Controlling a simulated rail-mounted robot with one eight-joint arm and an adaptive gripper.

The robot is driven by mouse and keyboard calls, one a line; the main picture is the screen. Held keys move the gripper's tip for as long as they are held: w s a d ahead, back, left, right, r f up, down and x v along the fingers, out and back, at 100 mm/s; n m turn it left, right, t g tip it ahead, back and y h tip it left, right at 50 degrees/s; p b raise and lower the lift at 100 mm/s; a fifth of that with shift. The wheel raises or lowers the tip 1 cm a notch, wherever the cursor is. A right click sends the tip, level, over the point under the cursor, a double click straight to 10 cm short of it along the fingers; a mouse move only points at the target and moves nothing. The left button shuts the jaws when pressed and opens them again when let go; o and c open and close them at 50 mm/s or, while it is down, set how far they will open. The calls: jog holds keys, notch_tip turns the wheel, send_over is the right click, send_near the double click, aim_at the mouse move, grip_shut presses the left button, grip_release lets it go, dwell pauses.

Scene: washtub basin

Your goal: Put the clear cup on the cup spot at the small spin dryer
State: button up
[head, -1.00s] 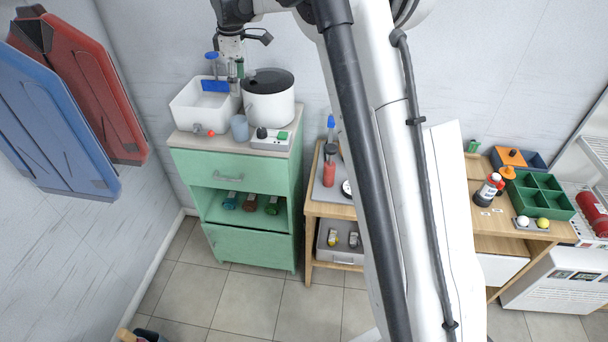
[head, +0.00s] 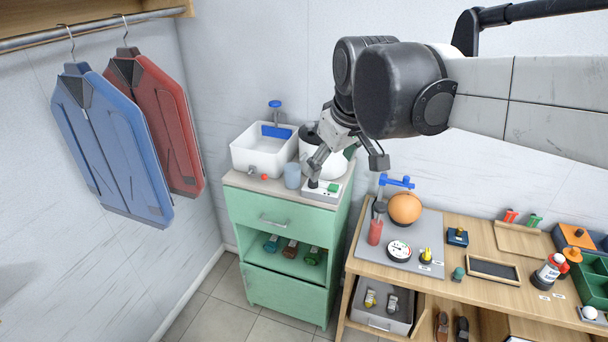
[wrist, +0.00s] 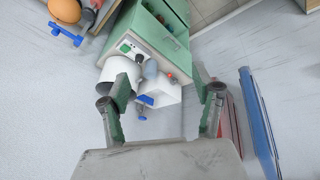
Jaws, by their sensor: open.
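The clear cup (head: 293,175), bluish and see-through, stands upright on the green cabinet's top, between the white basin and the dryer's control panel. It also shows in the wrist view (wrist: 151,69). The small spin dryer (head: 336,164) is a white drum behind the panel, partly hidden by my gripper; it shows in the wrist view too (wrist: 112,68). I cannot make out the cup spot. My gripper (head: 347,160) is open and empty, in front of and above the dryer. In the wrist view its fingers (wrist: 168,85) are spread, with the cup lying beyond the gap between them.
The white basin (head: 258,153) with a blue-handled tap stands left of the dryer. The control panel (head: 324,191) sits at the cabinet's front right. A wooden table (head: 455,240) with tools and an orange ball stands at right. Jackets (head: 110,140) hang at left.

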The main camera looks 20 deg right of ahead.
jog(key=s+f+m+t, duration=0.1)
jog(key=s+f+m, duration=0.1)
jog(key=s+f, duration=0.2)
jog(key=s+f+m+t, duration=0.1)
jog(key=s+f+m, duration=0.1)
jog(key=s, duration=0.8)
jog(key=shift+s+f, duration=0.25)
jog(key=shift+f, duration=0.65)
notch_tip(320, 180, down, 7)
jog(key=b, duration=0.6)
jog(key=shift+r+b, duration=0.15)
jog(key=shift+b, duration=0.2)
